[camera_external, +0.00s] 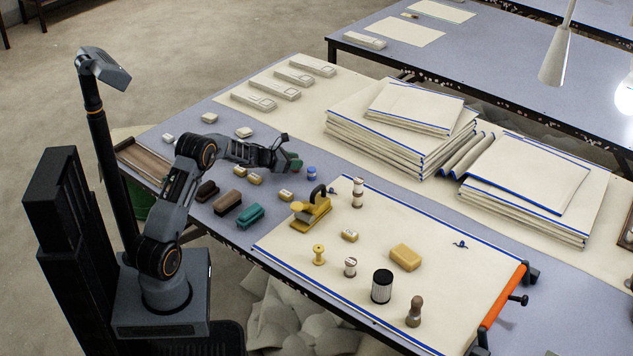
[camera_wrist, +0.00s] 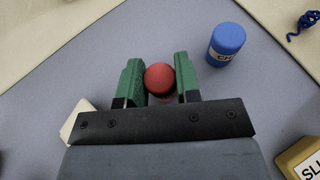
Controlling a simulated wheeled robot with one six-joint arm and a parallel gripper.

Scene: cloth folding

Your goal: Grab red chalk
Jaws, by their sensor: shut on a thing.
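The red chalk (camera_wrist: 159,78) shows its round red top between the two green fingers of my gripper (camera_wrist: 155,82) in the wrist view. The fingers are shut on it from its left and right sides. Its lower part is mostly hidden by my gripper. In the external view my gripper (camera_external: 292,163) is over the far left part of the blue-grey table, and the red chalk is barely visible there. I cannot tell whether the chalk touches the table.
A blue chalk cylinder (camera_wrist: 227,43) stands close to the right of my gripper, also in the external view (camera_external: 312,173). A yellow block (camera_wrist: 301,157) and a blue string (camera_wrist: 306,25) lie nearby. Folded cloth stacks (camera_external: 385,140) stand farther right.

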